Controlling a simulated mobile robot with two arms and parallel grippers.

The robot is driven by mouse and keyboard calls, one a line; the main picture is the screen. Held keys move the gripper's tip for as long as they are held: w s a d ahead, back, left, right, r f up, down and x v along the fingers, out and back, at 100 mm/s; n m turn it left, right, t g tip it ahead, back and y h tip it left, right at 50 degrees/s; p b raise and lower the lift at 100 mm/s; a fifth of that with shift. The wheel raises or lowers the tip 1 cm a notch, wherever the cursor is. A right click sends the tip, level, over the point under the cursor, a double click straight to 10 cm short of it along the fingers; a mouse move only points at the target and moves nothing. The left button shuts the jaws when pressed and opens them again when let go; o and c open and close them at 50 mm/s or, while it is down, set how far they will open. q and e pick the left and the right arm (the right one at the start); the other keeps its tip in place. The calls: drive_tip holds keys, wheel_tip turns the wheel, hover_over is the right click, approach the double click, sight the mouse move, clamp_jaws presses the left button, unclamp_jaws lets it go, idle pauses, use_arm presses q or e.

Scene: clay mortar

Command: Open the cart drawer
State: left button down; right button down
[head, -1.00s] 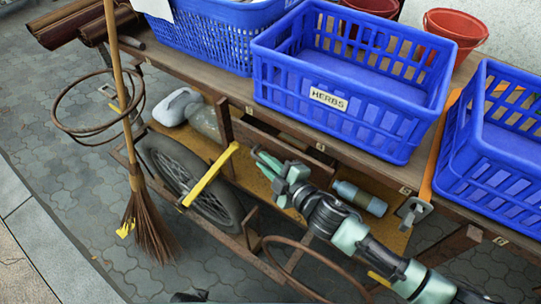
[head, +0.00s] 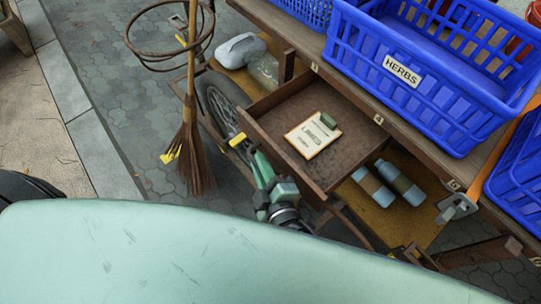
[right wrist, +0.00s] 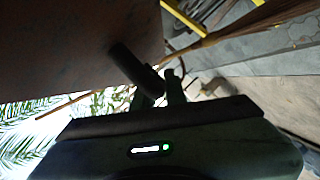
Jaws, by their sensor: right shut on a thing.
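The wooden cart drawer (head: 290,178) stands pulled out from under the cart top, tilted in the picture by my view. In the right wrist view, the gripper's fingers (right wrist: 160,88) close around a dark rod-like handle (right wrist: 133,66) beside the brown drawer panel (right wrist: 75,45). My left gripper is not in view.
Blue crates, one labelled HERBS (head: 402,70), stand on the cart top. Bottles (head: 400,183) lie on the shelf below, right of the drawer. A broom (head: 190,150) and a wheel (head: 222,115) are at the left. Paving is free left of the broom.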

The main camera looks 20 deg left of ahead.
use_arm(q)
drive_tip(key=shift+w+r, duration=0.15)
use_arm(e)
drive_tip(key=shift+s+a, duration=0.15)
drive_tip(key=shift+s, duration=0.1)
drive_tip(key=c, duration=1.5)
unclamp_jaws()
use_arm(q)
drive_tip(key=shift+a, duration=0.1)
use_arm(e)
drive_tip(key=shift+o, duration=0.2)
